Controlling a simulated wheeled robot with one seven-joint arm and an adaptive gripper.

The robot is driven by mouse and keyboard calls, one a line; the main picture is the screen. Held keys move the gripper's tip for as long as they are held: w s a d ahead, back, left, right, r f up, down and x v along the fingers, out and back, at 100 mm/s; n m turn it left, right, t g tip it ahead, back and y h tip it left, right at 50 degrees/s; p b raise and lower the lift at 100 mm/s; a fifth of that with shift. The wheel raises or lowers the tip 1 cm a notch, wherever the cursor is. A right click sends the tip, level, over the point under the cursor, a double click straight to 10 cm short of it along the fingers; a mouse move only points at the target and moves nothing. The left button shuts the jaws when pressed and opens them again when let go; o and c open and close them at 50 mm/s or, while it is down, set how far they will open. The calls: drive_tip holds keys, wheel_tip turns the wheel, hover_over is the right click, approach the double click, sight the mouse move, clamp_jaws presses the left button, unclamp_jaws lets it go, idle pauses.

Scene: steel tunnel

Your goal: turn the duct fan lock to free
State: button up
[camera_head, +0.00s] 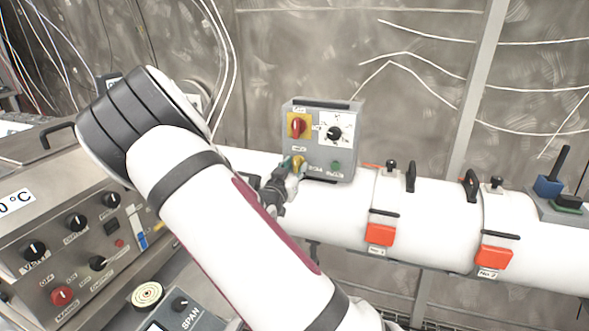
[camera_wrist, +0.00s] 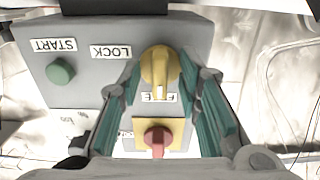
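The duct fan lock is a yellow knob (camera_wrist: 160,66) on a grey control box (camera_head: 343,160) mounted on the white duct; the wrist view shows it upside down. My gripper (camera_wrist: 160,72) has one green-padded finger on each side of the knob, and the tips appear to touch it. The knob's bar with a white mark points down in the wrist view, toward a label starting with F, partly hidden. The LOCK label (camera_wrist: 111,52) lies to the knob's left there. In the head view, my gripper (camera_head: 290,170) covers part of the knob (camera_head: 298,162).
A red knob on a yellow plate (camera_head: 298,125), a black dial (camera_head: 335,132) and a green START button (camera_wrist: 60,71) share the box. The white duct (camera_head: 335,215) carries orange latches (camera_head: 380,234). An instrument console (camera_head: 60,220) stands at left.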

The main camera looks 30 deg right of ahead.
drive_tip(key=v, duration=1.2)
